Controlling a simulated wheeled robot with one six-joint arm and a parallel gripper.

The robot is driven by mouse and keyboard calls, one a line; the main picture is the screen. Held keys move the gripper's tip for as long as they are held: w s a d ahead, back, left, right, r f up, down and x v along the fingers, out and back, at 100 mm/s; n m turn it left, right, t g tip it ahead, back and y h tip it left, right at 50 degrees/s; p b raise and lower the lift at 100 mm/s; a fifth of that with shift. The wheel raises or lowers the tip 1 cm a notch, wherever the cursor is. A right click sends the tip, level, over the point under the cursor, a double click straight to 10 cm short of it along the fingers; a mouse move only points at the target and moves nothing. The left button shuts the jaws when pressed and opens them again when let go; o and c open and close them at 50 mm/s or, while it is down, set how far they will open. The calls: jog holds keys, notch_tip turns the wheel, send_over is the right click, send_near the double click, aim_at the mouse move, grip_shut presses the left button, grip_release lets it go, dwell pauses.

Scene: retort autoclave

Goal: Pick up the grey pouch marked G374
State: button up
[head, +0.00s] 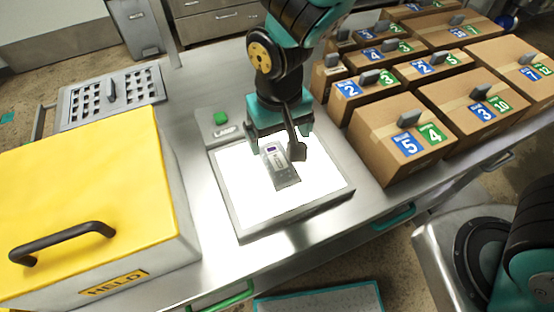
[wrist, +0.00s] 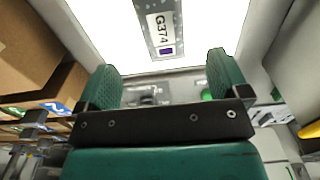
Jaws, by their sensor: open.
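The grey pouch marked G374 (head: 281,170) lies on the bright white lamp panel (head: 242,201) in the head view. In the wrist view the pouch (wrist: 150,22) shows its white G374 label and a small purple square, with its far part cut off by the top edge. My gripper (head: 276,152) is above the pouch, pointing down, with its jaws apart at either side of the pouch's near end as seen from the wrist. In the wrist view my gripper (wrist: 166,72) has nothing between its fingers.
A yellow-lidded box marked HELD (head: 84,195) stands left of the panel. Several cardboard boxes with numbered labels (head: 402,140) stand to the right. A green button marked LAMP (head: 222,118) is behind the panel. A perforated metal tray (head: 112,97) lies at back left.

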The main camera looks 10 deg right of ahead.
aim_at(277, 160)
jog(key=shift+s+a+f+p, duration=0.1)
jog(key=shift+f+p, duration=0.3)
jog(key=shift+f, duration=1.55)
jog(key=shift+a+f+p, duration=0.1)
jog(key=shift+f+p, duration=0.25)
jog(key=shift+f, duration=1.6)
jog(key=c, duration=1.1)
jog(key=shift+r, duration=0.15)
